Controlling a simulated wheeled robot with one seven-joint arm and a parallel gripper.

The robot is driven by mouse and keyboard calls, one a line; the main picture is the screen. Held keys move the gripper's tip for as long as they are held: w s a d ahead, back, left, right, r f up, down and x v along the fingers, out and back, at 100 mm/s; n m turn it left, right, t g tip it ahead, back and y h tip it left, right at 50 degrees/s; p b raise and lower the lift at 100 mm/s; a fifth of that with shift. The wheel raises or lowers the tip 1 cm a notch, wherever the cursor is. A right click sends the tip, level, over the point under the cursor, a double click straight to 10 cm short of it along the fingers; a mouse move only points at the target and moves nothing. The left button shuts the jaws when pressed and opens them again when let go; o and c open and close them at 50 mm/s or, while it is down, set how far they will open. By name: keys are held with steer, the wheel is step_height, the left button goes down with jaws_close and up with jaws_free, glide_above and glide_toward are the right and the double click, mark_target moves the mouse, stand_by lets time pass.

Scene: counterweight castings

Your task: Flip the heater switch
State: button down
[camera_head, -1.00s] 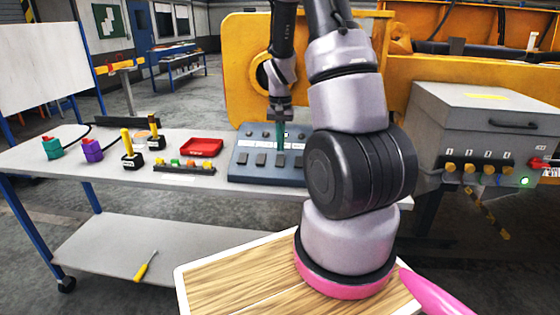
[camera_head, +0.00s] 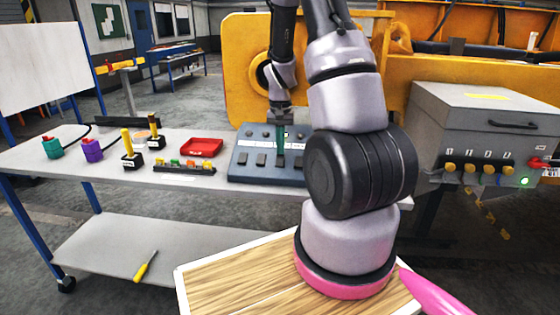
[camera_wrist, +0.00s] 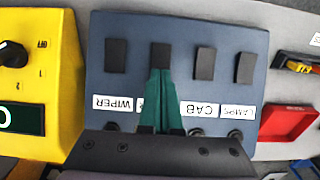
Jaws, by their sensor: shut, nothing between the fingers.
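The blue-grey switch panel (camera_head: 240,169) lies on the bench, and it fills the middle of the wrist view (camera_wrist: 220,40). It carries a row of black rocker switches, with upside-down labels reading WIPER, CAB and LAMPS in the wrist view. The label second from left there is mostly hidden behind my fingers, so I cannot read it. My gripper (camera_head: 281,163) has teal fingers, shut and empty, pointing down at the panel. In the wrist view its tips (camera_wrist: 160,72) meet the lower edge of the unreadable-label switch (camera_wrist: 160,53). Whether they touch is unclear.
A yellow box (camera_wrist: 40,60) with a black knob stands beside the panel in the wrist view. A red tray (camera_head: 201,148), a row of coloured buttons (camera_head: 184,167) and yellow-handled levers (camera_head: 131,150) stand left of the panel. A grey cabinet (camera_head: 470,125) is at the right.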

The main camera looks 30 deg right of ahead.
steer(key=shift+f, duration=0.3)
step_height(320, 180, up, 7)
stand_by(1.0)
steer(key=s+a+r+n+t+y, duration=0.15)
steer(key=s+a+r, duration=0.25)
steer(key=r, duration=0.4)
steer(key=s+a+r+t+h, duration=0.1)
steer(key=s+a+r+t, duration=0.2)
steer(key=r, duration=0.6)
steer(key=s+a+r+t, duration=0.1)
steer(key=s+a+r, duration=0.2)
steer(key=s, duration=0.3)
steer(key=s+a+r+n+t+y, duration=0.1)
steer(key=s+a+r, duration=0.2)
steer(key=s, duration=0.3)
steer(key=shift+s+a+r+t, duration=0.2)
steer(key=shift+s+r+t, duration=0.15)
steer(key=shift+r, duration=0.55)
steer(key=shift+d+y, duration=0.15)
steer(key=shift+y, duration=0.1)
